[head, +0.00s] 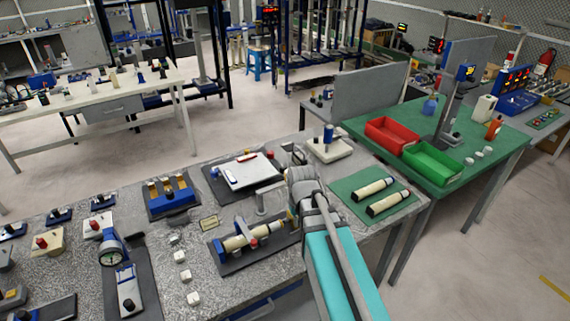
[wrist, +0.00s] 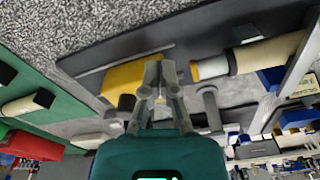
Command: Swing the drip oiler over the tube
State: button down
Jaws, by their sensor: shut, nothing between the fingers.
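The cream tube (head: 238,241) lies in a dark fixture (head: 222,256) on the speckled bench. It also shows in the wrist view (wrist: 268,54), with a pale end facing a yellow block (wrist: 133,77). A grey post with a short arm (head: 262,202) stands behind the tube in the head view; I cannot tell for sure that it is the drip oiler. My gripper (wrist: 155,82) is shut and empty, its tips appearing in front of the yellow block. Whether they touch it is unclear. In the head view my arm hides most of my gripper and the fixture's right end.
A green mat (head: 350,186) with two tubes lies right of my arm. A green table (head: 475,180) is farther right.

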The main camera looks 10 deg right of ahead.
jog(key=w+r+t+p, duration=0.1)
jog(key=w+r+p, duration=0.2)
jog(key=w, duration=0.4)
jog(key=w+r+t+p, duration=0.1)
jog(key=w+r+p, duration=0.3)
jog(key=w, duration=0.4)
jog(key=w+d+r+t+p, duration=0.1)
jog(key=w+r+p, duration=0.2)
jog(key=w+r, duration=0.3)
jog(key=shift+w+n+p, duration=0.3)
jog(key=shift+w, duration=0.65)
jog(key=shift+d+f, duration=0.1)
jog(key=shift+f, duration=0.05)
jog(key=b+x, duration=1)
jog(key=shift+s+p, duration=0.3)
jog(key=shift+s, duration=1.7)
